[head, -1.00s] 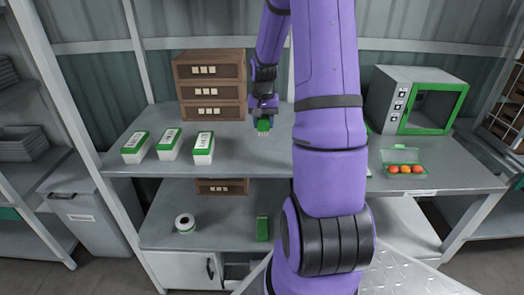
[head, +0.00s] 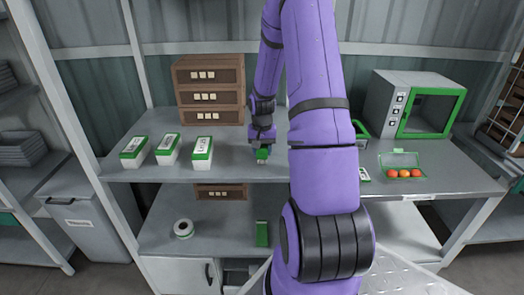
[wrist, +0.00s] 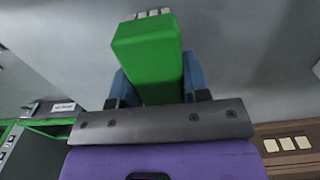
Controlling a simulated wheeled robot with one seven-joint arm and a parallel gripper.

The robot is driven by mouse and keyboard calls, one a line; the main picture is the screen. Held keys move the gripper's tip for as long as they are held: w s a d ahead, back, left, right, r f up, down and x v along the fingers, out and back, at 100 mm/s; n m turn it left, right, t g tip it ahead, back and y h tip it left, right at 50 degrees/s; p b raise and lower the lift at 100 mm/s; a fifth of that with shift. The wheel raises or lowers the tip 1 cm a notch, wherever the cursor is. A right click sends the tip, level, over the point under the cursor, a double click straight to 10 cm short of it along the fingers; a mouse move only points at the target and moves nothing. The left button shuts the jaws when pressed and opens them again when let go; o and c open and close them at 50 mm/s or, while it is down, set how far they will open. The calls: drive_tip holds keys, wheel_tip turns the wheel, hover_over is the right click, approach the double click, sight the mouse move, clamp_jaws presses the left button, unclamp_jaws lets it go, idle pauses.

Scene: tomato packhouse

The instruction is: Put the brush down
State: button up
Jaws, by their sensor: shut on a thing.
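My gripper (head: 262,146) is shut on the green brush (head: 262,156), near the front of the upper bench (head: 230,168). In the wrist view, the green block of the brush (wrist: 148,60) sits between the two blue fingers of my gripper (wrist: 156,84). Pale bristle tufts show at its far end. The head view cannot tell whether the bristles touch the bench top.
Several green-and-white boxes (head: 201,154) stand left of my gripper. Stacked brown crates (head: 208,88) stand behind. Right of my arm are a grey, green-framed cabinet (head: 418,104) and an open tomato punnet (head: 402,160). A white roll (head: 183,229) lies on the lower shelf.

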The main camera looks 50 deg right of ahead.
drive_tip(key=shift+f, duration=0.2)
drive_tip(key=o, duration=0.9)
drive_tip(key=shift+f, duration=0.1)
drive_tip(key=r, duration=0.7)
drive_tip(key=a+r, duration=0.1)
drive_tip(key=r, duration=0.3)
drive_tip(key=s+a+r+n+t+h, duration=0.1)
drive_tip(key=s+a+r+n, duration=0.1)
drive_tip(key=a+r, duration=0.65)
drive_tip(key=s+a+r+n+t, duration=0.1)
drive_tip(key=s+a+r+n, duration=0.15)
drive_tip(key=a+r, duration=0.6)
drive_tip(key=s+a+r+n+t+y, duration=0.1)
drive_tip(key=s+a+r+n+t, duration=0.2)
drive_tip(key=s+a, duration=1)
drive_tip(key=shift+s+r+n, duration=0.6)
drive_tip(key=shift+r+n, duration=0.65)
drive_tip(key=shift+r, duration=0.2)
